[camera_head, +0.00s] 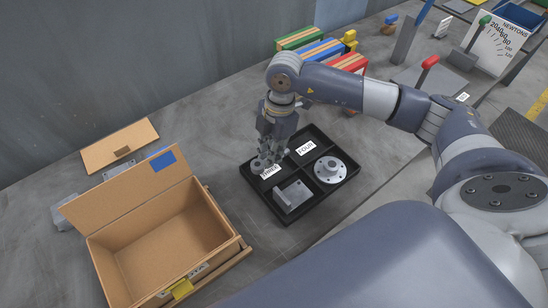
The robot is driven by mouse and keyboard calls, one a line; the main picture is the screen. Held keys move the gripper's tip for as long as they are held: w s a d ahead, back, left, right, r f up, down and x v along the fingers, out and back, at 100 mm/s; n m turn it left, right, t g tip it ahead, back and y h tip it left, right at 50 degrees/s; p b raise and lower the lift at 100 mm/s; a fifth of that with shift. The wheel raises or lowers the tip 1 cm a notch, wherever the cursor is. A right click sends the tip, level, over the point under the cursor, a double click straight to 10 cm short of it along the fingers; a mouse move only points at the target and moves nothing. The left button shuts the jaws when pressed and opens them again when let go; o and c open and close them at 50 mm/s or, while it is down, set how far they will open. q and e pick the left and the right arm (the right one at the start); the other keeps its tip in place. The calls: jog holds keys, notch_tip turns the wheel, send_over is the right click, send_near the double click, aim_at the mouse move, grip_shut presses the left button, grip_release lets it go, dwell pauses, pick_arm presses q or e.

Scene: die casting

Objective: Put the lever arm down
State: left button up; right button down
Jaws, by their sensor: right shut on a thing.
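My right gripper (268,150) points down over the left part of a black divided tray (263,201). It is shut on a small grey metal part, the lever arm (258,166), whose rounded end shows at the fingertips. The part is at the compartment with the label THREE (271,171); I cannot tell whether it touches the tray floor. The fingers hide much of it. My left gripper is not in view.
The tray also holds a grey angled bracket (292,197) in front and a round flange (330,170) at right. The label FOUR (306,148) lies in the back compartment. An open cardboard box (165,240) stands left. Coloured cases (320,50) stand behind.

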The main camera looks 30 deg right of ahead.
aim_at(271, 171)
notch_tip(271, 171, down, 4)
jog(key=shift+f+p, duration=0.2)
jog(key=shift+p, duration=0.1)
jog(key=shift+f, duration=0.25)
jog(key=c, duration=1.6)
grip_release()
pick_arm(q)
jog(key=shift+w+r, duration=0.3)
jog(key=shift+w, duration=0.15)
pick_arm(e)
jog(key=shift+o, duration=0.2)
jog(key=shift+r, duration=0.35)
jog(key=r, duration=0.3)
jog(key=d+r+b, duration=0.1)
jog(key=r, duration=0.7)
jog(key=shift+w+d+r, duration=0.1)
jog(key=shift+d+r, duration=0.15)
jog(key=shift+d, duration=0.15)
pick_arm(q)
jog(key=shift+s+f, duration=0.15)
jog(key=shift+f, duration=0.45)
